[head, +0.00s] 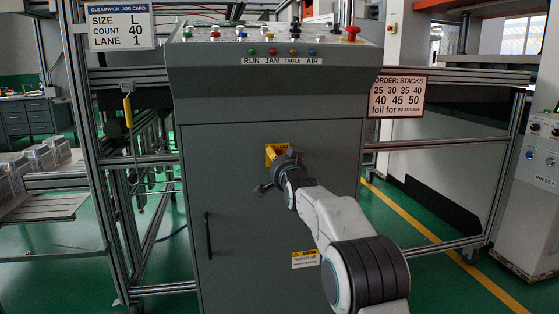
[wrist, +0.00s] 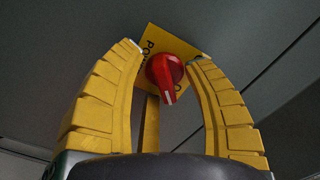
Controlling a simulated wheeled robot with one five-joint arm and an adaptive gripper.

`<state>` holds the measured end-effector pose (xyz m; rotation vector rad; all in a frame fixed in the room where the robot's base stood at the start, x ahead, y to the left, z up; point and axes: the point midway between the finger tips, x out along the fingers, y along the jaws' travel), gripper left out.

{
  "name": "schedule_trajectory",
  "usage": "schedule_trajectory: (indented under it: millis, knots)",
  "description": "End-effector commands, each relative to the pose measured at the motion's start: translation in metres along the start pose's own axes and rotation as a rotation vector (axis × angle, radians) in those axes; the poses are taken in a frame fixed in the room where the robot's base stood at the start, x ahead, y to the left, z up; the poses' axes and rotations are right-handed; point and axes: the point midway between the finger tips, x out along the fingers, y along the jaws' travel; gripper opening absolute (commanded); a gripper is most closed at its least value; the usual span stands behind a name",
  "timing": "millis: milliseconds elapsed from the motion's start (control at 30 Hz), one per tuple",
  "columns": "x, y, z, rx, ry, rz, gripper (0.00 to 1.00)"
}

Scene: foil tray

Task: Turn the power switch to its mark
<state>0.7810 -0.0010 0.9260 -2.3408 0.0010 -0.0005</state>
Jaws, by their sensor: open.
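The power switch is a red rotary knob (wrist: 165,72) on a yellow plate (wrist: 188,46), seen in the wrist view. A white line on the knob points down and slightly right. The plate's lettering is partly hidden by the knob and a finger. My gripper (wrist: 166,50) is open, with one yellow finger on each side of the knob. Whether either finger touches the knob cannot be told. In the head view my gripper (head: 274,170) is in front of the grey cabinet (head: 240,230) and hides most of the yellow plate (head: 270,150).
A sloped control panel (head: 265,34) with several buttons and a red mushroom button (head: 351,33) tops the cabinet. A job card (head: 120,27) hangs at left, a stacks sign (head: 397,97) at right. A cabinet handle (head: 208,235) sticks out at lower left. Metal frames stand on both sides.

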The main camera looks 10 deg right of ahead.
Motion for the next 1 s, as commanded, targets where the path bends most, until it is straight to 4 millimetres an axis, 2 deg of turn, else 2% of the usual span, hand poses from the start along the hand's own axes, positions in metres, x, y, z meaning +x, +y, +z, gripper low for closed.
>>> schedule_trajectory:
  millis: [367, 567, 1000]
  knots:
    - [-0.010, -0.001, -0.001, 0.000, 0.001, 0.000, 0.46]
    - [-0.030, -0.001, -0.001, 0.000, 0.000, 0.000, 0.46]
    - [-0.089, -0.001, -0.001, 0.000, 0.000, 0.000, 0.46]
